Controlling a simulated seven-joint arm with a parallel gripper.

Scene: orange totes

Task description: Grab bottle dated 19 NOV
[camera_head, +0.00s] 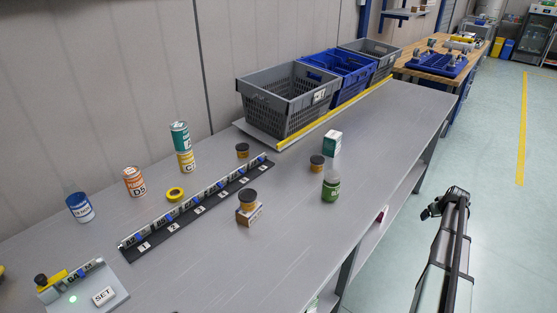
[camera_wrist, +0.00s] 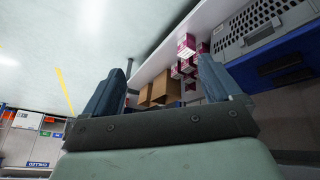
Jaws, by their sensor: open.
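Several containers stand upright on the grey table. A blue and white can (camera_head: 80,207) at the left has small print that I cannot read for certain. Near it are an orange and white can (camera_head: 134,181) and a teal can (camera_head: 180,136) stacked on a yellow one (camera_head: 187,162). A green jar (camera_head: 331,187) stands near the right edge. Small amber jars with dark lids are at the middle (camera_head: 317,163), at the back (camera_head: 242,150) and on a small box (camera_head: 248,201). No 19 NOV date is legible. My gripper (camera_wrist: 161,66) is open and empty, away from these containers.
A dark numbered strip (camera_head: 200,207) crosses the table, with a yellow tape roll (camera_head: 175,194) behind it. A SET device (camera_head: 95,290) is front left. A green and white box (camera_head: 332,143) stands near a grey crate (camera_head: 289,100). My arm is over the floor at right.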

